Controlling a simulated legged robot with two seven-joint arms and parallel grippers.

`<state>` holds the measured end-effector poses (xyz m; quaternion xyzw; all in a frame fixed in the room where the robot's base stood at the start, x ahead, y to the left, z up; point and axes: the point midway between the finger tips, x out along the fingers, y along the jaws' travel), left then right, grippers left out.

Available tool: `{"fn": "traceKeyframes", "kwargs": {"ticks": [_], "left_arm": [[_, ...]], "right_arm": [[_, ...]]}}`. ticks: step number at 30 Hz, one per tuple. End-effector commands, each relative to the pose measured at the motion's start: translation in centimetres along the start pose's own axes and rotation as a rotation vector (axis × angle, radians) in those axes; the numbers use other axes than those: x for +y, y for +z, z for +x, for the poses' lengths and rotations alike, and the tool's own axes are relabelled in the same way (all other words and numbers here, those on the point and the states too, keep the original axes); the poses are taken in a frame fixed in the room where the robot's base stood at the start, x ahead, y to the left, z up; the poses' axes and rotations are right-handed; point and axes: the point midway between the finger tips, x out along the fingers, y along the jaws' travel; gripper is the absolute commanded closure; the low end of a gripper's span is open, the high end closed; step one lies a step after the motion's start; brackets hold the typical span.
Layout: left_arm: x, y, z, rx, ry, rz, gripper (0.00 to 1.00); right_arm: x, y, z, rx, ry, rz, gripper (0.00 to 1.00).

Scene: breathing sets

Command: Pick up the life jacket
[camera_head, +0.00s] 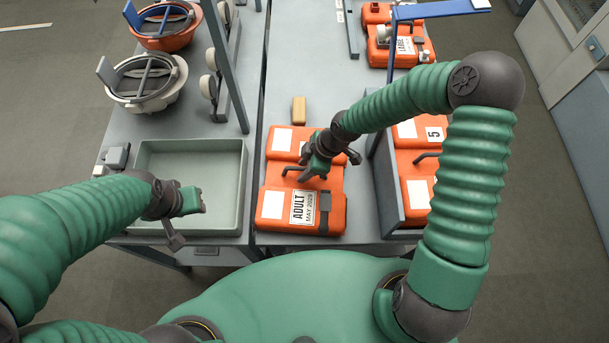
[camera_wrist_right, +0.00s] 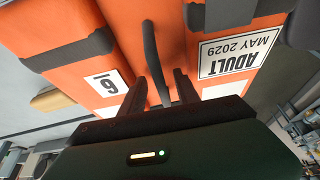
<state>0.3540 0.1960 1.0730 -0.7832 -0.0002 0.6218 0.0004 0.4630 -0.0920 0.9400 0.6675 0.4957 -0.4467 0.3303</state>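The empty tray (camera_head: 195,146) is left of the case. Two bowl-like units (camera_head: 145,80) sit back left.

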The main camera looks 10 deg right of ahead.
Motion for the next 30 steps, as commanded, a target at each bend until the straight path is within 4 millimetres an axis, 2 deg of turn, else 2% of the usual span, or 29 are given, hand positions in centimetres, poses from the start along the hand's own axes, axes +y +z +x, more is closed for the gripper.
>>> {"fn": "traceKeyframes", "kwargs": {"ticks": [15, 24, 30], "left_arm": [[0.0, 0.01, 0.06, 0.0, 0.0, 0.0, 0.64], [0.0, 0.02, 0.06, 0.0, 0.0, 0.0, 0.64], [0.0, 0.02, 0.06, 0.0, 0.0, 0.0, 0.64]], "right_arm": [[0.02, 0.2, 0.4, 0.0, -0.001, 0.0, 0.62], [0.01, 0.19, 0.38, 0.0, -0.001, 0.0, 1.0], [0.03, 0.17, 0.38, 0.0, 0.0, 0.0, 1.0]]}}
